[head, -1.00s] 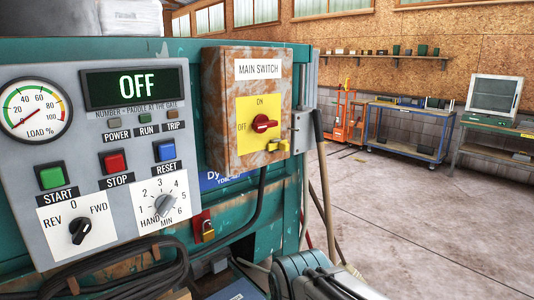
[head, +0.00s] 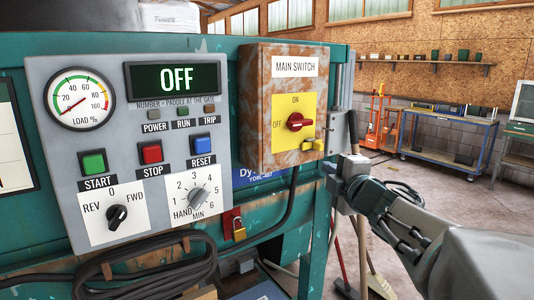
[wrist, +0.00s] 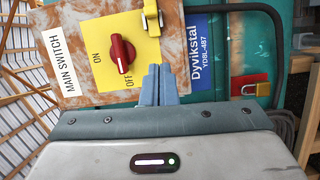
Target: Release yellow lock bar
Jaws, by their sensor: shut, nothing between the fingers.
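The yellow lock bar (head: 312,145) sits at the lower right of the yellow switch plate on the rusty main switch box (head: 256,105). The red rotary switch (head: 298,122) points toward OFF, and the display reads OFF. My gripper (head: 331,178) is to the right of and below the box in the head view. In the wrist view my gripper (wrist: 157,70) has its blue-grey fingers together and empty, apart from the lock bar.
A control panel (head: 140,180) with buttons and dials is left of the box. A red lock plate with a brass padlock (head: 238,232) hangs below. A black cable runs beneath the box. Long handles (head: 364,250) lean at the machine's right edge. Open floor lies farther right.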

